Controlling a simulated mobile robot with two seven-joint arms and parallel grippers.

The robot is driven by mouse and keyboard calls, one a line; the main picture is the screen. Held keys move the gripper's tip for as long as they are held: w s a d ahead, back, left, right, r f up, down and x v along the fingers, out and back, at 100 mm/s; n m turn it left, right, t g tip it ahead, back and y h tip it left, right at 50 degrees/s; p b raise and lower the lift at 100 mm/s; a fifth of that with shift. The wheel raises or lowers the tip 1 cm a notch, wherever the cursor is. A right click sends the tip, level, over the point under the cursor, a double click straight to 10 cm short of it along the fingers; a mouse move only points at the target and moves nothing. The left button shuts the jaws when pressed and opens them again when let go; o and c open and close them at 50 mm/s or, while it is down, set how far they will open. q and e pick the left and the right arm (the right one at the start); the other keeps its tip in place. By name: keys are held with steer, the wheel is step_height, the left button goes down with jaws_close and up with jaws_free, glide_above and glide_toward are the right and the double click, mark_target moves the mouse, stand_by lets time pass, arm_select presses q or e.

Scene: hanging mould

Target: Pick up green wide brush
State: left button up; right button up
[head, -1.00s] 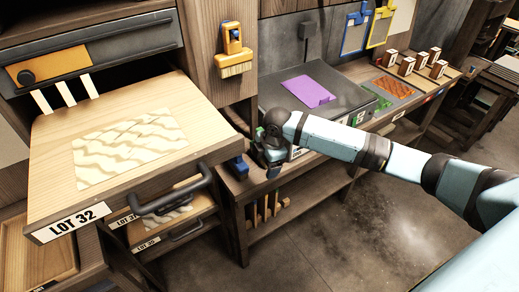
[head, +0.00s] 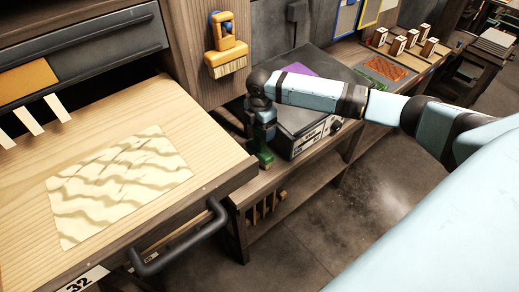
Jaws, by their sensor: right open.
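A dark green piece (head: 265,158), which looks like part of the green wide brush, shows at the bench's front edge beside the grey box. It is small and partly covered, so its full shape and bristles cannot be made out. My right gripper (head: 264,146) points down directly over it, with its jaws open. My wrist hides most of the fingers, and I cannot tell whether they touch the green piece or stand around it. My left gripper is not in view.
A yellow brush (head: 227,50) hangs on the wooden post. The pulled-out drawer (head: 215,165) with a wavy cream sheet (head: 118,180) and black handle (head: 180,243) stands close left. A grey box (head: 302,128) with a purple sheet (head: 299,69) is right of my gripper.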

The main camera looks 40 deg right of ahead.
mark_target(260, 146)
steer(key=shift+f, duration=1.15)
steer(key=c, duration=1.4)
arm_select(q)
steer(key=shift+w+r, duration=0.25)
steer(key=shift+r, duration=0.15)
arm_select(e)
steer(key=shift+o, duration=0.2)
